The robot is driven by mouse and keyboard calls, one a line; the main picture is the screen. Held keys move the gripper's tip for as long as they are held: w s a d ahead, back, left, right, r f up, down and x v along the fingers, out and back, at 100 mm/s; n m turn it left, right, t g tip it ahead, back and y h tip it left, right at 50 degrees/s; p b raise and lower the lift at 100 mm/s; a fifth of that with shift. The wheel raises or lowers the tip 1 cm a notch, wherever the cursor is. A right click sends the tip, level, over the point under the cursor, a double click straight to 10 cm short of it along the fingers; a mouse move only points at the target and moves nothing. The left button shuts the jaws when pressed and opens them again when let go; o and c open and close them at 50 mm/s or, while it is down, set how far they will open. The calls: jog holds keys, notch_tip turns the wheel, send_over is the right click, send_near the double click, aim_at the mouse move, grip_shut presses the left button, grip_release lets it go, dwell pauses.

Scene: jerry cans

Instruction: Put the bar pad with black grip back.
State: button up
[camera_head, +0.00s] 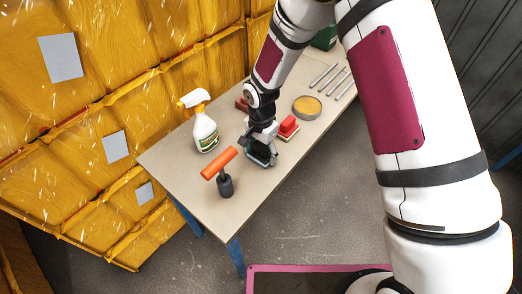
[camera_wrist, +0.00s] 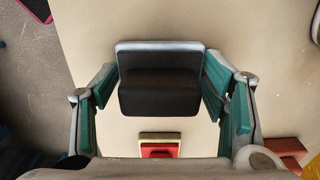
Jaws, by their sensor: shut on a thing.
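The bar pad with black grip (camera_wrist: 160,92) is between the teal fingers of my gripper (camera_wrist: 162,88) in the wrist view. It has a dark block-shaped grip and a pale bluish pad edge along its far side. My gripper is shut on the grip from both sides. In the head view my gripper (camera_head: 261,152) is low over the table (camera_head: 205,208), near its right long edge, and mostly hides the pad. I cannot tell whether the pad touches the table.
A similar pad with red grip (camera_head: 288,127) stands close behind my gripper. A brownish-red block (camera_head: 241,104), a round dish (camera_head: 307,107) and metal rods (camera_head: 324,76) lie farther back.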

aim_at(262, 146)
jog(key=shift+f, duration=0.1)
jog(key=o, duration=1.1)
notch_tip(262, 146, up, 12)
jog(key=shift+r+b, duration=0.15)
jog(key=shift+b, duration=0.2)
jog(key=shift+d+r, duration=0.1)
jog(key=shift+r, duration=0.15)
jog(key=s+d+r+n+t, duration=0.1)
jog(key=s+d+r+n, duration=0.1)
jog(key=s+d+r, duration=0.5)
jog(key=d+r+n+t, duration=0.2)
jog(key=d+r, duration=0.3)
jog(key=r, duration=0.6)
jog(key=s+d+r+n+t, duration=0.1)
jog(key=s+d+r, duration=0.2)
jog(key=s, duration=0.5)
jog(key=s+d+r+n+t, duration=0.1)
jog(key=s+d+r+n, duration=0.1)
jog(key=s+d, duration=0.3)
jog(key=s+r, duration=0.1)
jog(key=s, duration=0.2)
jog(key=shift+s+r+n, duration=0.2)
jog(key=shift+r+n, duration=0.1)
